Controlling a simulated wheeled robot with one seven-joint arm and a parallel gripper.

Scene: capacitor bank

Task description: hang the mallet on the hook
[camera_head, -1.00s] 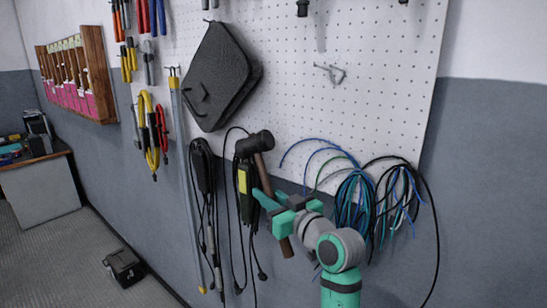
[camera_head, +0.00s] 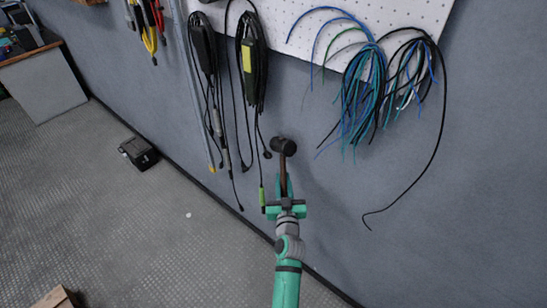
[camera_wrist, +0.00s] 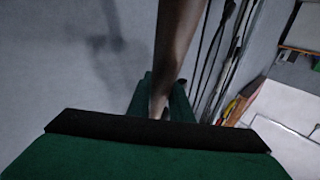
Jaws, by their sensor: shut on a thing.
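The mallet has a black head (camera_head: 283,146) and a brown wooden handle (camera_head: 284,178). In the head view it stands roughly upright in front of the grey wall, below the pegboard, head at the top. My gripper (camera_head: 285,194) is shut on the handle below the head. In the wrist view the handle (camera_wrist: 179,45) rises from between the green fingers of my gripper (camera_wrist: 160,104); the mallet head is out of that view. The hook is not in either present view.
The white pegboard (camera_head: 300,45) shows only its lower part. Bundles of blue and black wires (camera_head: 365,90) hang to the right, black cable bundles (camera_head: 252,70) to the left. A black box (camera_head: 138,153) lies on the floor by the wall.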

